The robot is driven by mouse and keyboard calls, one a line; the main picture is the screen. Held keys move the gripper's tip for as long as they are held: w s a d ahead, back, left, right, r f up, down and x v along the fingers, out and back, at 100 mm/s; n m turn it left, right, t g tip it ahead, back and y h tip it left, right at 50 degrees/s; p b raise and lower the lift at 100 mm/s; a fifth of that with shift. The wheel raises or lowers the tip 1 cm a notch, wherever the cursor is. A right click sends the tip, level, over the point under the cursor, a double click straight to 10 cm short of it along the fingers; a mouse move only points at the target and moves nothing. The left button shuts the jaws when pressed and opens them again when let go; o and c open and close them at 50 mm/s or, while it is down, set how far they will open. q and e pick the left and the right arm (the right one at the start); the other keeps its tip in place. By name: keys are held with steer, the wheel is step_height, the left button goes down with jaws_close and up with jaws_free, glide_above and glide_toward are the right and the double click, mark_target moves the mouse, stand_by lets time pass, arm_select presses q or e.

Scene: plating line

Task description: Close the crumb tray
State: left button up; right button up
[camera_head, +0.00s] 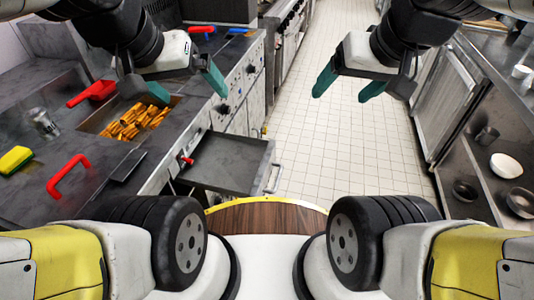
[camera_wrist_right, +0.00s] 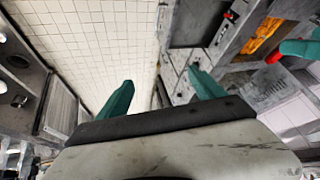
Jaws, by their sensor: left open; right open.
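The crumb tray (camera_head: 228,163) is a flat dark metal drawer. It sticks out from the front of the left counter, with a pale bar handle (camera_head: 274,178) on its outer edge. In the right wrist view the tray (camera_wrist_right: 203,22) shows at the upper middle. My left gripper (camera_head: 189,86) is open and empty above the counter edge, beyond the tray in the picture. My right gripper (camera_head: 342,90) is open and empty over the aisle, right of the tray. Its teal fingers (camera_wrist_right: 160,95) show in the right wrist view. Neither gripper touches the tray.
The left counter holds a fryer well with fries (camera_head: 136,122), red handles (camera_head: 70,174), a yellow sponge (camera_head: 15,160) and a glass (camera_head: 44,124). The tiled aisle (camera_head: 350,150) between the counters is clear. A shelf unit with bowls (camera_head: 505,165) stands on the right.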

steer(key=shift+w, duration=0.25)
steer(key=c, duration=0.7)
steer(key=w+g, duration=0.1)
steer(key=w+f+m+g, duration=0.1)
steer(key=w, duration=0.1)
steer(key=w+f+m, duration=0.1)
steer(key=w, duration=0.1)
steer(key=shift+a+g+y, duration=0.2)
steer(key=shift+g+y, duration=0.2)
jaws_close()
steer(key=w+d+f+m+g+y, duration=0.1)
steer(key=w+f+m+g+y, duration=0.5)
steer(key=w+f, duration=0.85)
steer(key=w+d+f+m+t+y, duration=0.1)
steer(key=w+f+m+y, duration=0.15)
steer(key=f, duration=0.35)
steer(key=w+d+f+m+t+y, duration=0.1)
steer(key=w+d+f+m+y, duration=0.1)
steer(key=f+m, duration=0.3)
steer(key=m+t+y, duration=0.4)
steer(key=m+t, duration=0.1)
steer(key=m, duration=0.1)
glide_toward(275, 151)
steer(key=x, duration=0.4)
steer(key=w+f+x, duration=0.1)
steer(key=x, duration=0.2)
steer(key=shift+s+d, duration=0.1)
steer(key=shift+d, duration=0.05)
